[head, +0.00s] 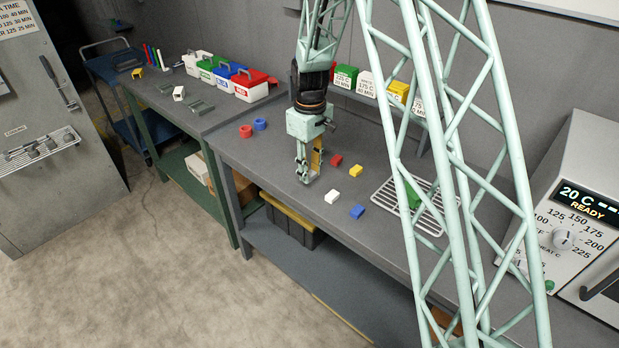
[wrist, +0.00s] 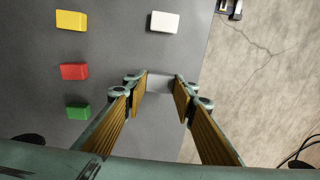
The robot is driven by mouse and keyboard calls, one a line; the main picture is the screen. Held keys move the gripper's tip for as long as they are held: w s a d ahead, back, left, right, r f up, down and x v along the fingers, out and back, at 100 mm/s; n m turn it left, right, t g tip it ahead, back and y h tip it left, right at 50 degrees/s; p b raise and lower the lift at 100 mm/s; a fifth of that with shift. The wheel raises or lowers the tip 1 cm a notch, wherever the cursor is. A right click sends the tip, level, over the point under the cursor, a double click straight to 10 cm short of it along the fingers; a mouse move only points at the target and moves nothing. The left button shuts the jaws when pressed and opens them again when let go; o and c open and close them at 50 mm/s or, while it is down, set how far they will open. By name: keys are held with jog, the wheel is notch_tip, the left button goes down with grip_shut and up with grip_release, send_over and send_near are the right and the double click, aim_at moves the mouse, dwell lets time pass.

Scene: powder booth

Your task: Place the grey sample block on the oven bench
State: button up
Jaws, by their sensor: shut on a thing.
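My gripper (head: 309,176) points down, low over the grey bench (head: 262,165) that runs to the oven (head: 577,215), near its front edge. In the wrist view my gripper (wrist: 160,84) is closed on a small pale grey block (wrist: 159,85), the grey sample block, between the fingertips. The bench surface also shows in the wrist view (wrist: 115,45). Whether the block touches the bench I cannot tell.
Near my gripper lie small white (head: 332,196), red (head: 336,159), yellow (head: 356,170) and blue (head: 357,211) blocks. A green block (wrist: 77,111) shows in the wrist view. A wire rack (head: 381,197) lies to the right, red and blue rings (head: 246,131) to the left.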

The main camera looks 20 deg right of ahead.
aim_at(310, 172)
jog(key=shift+w, duration=0.15)
jog(key=shift+w, duration=0.25)
jog(key=shift+f, duration=1.8)
jog(key=shift+f, duration=0.1)
jog(key=o, duration=0.9)
notch_tip(310, 172, up, 11)
jog(key=shift+r+p, duration=0.15)
jog(key=shift+p, duration=0.15)
jog(key=shift+r, duration=0.5)
jog(key=shift+r, duration=0.1)
